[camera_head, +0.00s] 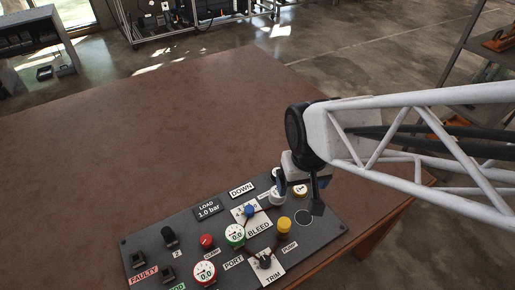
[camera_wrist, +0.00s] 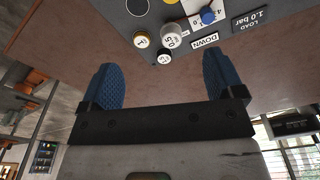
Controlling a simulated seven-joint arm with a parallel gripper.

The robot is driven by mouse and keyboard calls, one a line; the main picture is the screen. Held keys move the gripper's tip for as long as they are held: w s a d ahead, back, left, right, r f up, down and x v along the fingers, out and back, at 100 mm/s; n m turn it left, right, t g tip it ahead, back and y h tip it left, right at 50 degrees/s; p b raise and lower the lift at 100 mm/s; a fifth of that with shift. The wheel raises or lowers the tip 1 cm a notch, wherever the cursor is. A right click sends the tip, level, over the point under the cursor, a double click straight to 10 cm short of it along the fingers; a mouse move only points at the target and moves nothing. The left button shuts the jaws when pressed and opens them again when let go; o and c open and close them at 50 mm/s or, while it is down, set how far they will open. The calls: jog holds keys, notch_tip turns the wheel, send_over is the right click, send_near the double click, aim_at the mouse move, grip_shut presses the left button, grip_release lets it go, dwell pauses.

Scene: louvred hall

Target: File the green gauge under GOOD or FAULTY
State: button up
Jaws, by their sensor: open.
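The green-rimmed gauge (camera_head: 235,234) sits on the dark control panel (camera_head: 185,222) in the head view, with a white face that seems to read 0.0. The FAULTY label (camera_head: 143,274) is at the panel's left end beside a black socket-like fitting (camera_head: 137,257). A green-lettered label (camera_head: 177,287) beside it is cut off by the frame's bottom edge. My gripper (camera_head: 299,192) is over the panel's right end, to the right of the green gauge. In the wrist view my gripper's (camera_wrist: 163,82) blue fingers are wide apart with nothing between them.
A red-rimmed gauge (camera_head: 205,272), a red knob (camera_head: 206,241), a blue knob (camera_head: 249,211) and a yellow knob (camera_head: 284,225) stand up from the panel. A white gauge (camera_wrist: 171,30) is close to my fingers. The brown table (camera_head: 120,130) behind the panel is bare.

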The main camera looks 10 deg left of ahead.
aim_at(235, 232)
jog(key=s+a+f+n, duration=0.1)
jog(key=a+f, duration=0.2)
jog(key=a, duration=0.1)
jog(key=s+a+f+n, duration=0.1)
jog(key=s+a+f, duration=0.1)
jog(key=a, duration=0.3)
jog(key=s+a+f+n+g, duration=0.1)
jog(key=s+a+f, duration=0.1)
jog(key=a+f, duration=0.3)
jog(key=shift+s+n+h, duration=0.15)
jog(key=shift+n+h, duration=0.15)
jog(key=shift+s+a+f, duration=0.35)
jog(key=shift+a+f, duration=0.1)
jog(key=shift+f, duration=0.1)
jog(key=shift+f, duration=4.85)
grip_shut()
